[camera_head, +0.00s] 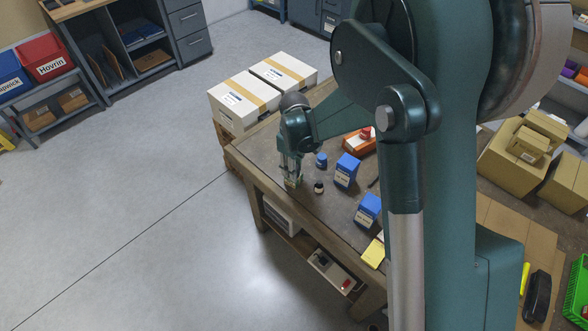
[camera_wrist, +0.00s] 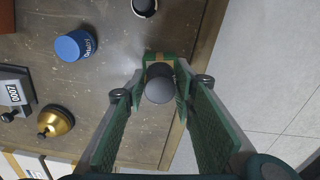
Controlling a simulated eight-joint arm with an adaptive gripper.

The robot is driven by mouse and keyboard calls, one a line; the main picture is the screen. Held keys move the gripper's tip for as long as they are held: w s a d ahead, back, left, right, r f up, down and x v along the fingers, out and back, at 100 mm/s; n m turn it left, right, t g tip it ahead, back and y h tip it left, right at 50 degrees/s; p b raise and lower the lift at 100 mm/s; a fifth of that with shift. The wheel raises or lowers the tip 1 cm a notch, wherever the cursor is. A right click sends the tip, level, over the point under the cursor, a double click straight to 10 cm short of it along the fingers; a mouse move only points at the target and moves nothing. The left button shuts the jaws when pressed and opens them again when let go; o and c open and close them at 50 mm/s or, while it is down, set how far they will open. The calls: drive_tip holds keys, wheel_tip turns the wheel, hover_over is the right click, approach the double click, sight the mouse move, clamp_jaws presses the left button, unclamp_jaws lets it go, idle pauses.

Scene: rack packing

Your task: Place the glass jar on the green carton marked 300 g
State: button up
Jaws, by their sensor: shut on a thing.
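My gripper (camera_head: 291,176) is over the near left corner of the workbench, fingers pointing down. In the wrist view, its fingers (camera_wrist: 160,92) are shut on a small jar, the glass jar (camera_wrist: 159,88), which shows a round grey lid. A green carton (camera_wrist: 155,57) with a tan stripe lies right beyond the jar, partly hidden by it. The green carton also shows small under the fingertips in the head view (camera_head: 292,184). Its marking cannot be read. I cannot tell whether the jar touches the carton. The jar is too small to make out in the head view.
Blue cartons (camera_head: 346,170), a blue tub (camera_head: 321,159) and a dark bottle (camera_head: 319,187) stand to the right on the bench (camera_head: 275,150). A brass dome (camera_wrist: 56,121) and a grey box (camera_wrist: 14,88) are at left in the wrist view. The bench edge is close to the carton.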

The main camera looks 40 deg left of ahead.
drive_tip(key=shift+f, duration=0.15)
drive_tip(key=o, duration=0.9)
drive_tip(key=shift+r+p, duration=0.3)
drive_tip(key=shift+r, duration=5.85)
